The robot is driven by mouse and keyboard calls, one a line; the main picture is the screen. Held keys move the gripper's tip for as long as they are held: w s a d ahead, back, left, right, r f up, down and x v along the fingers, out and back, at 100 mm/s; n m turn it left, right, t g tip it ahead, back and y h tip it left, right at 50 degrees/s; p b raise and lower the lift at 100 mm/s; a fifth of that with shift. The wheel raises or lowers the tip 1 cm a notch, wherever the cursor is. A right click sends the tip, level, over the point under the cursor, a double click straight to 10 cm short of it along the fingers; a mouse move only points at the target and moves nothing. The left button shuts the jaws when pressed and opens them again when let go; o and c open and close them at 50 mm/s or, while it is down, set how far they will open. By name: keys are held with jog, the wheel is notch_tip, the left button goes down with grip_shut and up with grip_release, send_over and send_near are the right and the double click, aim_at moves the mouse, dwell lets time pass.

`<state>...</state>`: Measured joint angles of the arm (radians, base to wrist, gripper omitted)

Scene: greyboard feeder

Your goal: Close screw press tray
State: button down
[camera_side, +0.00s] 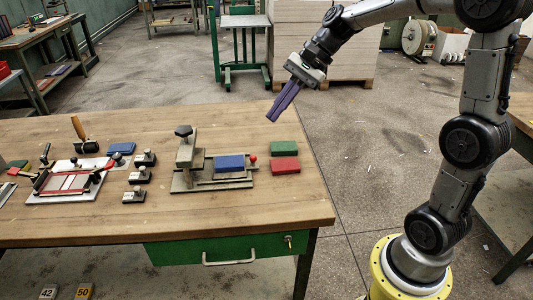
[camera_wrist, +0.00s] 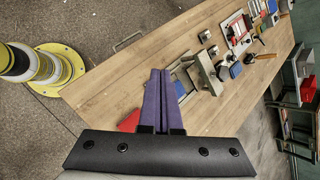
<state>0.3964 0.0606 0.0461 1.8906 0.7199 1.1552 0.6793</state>
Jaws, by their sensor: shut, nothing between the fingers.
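The screw press (camera_side: 186,146) stands on the bench, a grey metal frame with a black knob on top. Its tray (camera_side: 238,175) sticks out to the right of the frame, and a blue block (camera_side: 229,163) lies on it. A red ball knob (camera_side: 252,160) is at the tray's right end. My gripper (camera_side: 272,117), with purple fingers, is shut and empty, in the air above the bench's back right edge, apart from the tray. In the wrist view the fingers (camera_wrist: 158,72) hide part of the tray, and the press (camera_wrist: 204,72) shows to their right.
A green block (camera_side: 284,148) and a red block (camera_side: 285,166) lie just right of the tray. Left of the press stand several small black-knobbed metal pieces (camera_side: 135,195) and a white-based fixture with red bars (camera_side: 66,183). The bench front (camera_side: 240,220) is clear.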

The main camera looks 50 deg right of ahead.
aim_at(220, 161)
jog(key=w+d+f+m+t+y, duration=0.1)
jog(key=w+d+f+m, duration=0.25)
jog(key=d+f, duration=0.2)
jog(key=w+d+f+m+y, duration=0.1)
jog(key=w+d+f+m, duration=0.3)
jog(key=d, duration=0.3)
jog(key=s+d+f+m+t, duration=0.1)
jog(key=s+d+f+m, duration=0.15)
jog(key=d+f, duration=0.55)
jog(key=shift+n, duration=0.5)
jog(key=x, duration=0.7)
jog(key=s+x, duration=0.1)
jog(key=x, duration=0.3)
jog(key=shift+a+f, duration=0.15)
jog(key=shift+f, duration=0.05)
jog(key=shift+w+a+r, duration=0.2)
jog(key=shift+w+a, duration=0.2)
jog(key=shift+a, duration=0.05)
jog(key=shift+w+a+r, duration=0.15)
jog(key=shift+w+a, duration=0.2)
jog(key=shift+a, duration=0.15)
jog(key=shift+w+a+r, duration=0.15)
jog(key=shift+w+a, duration=0.25)
jog(key=shift+a, duration=0.15)
jog(key=w+a, duration=0.9)
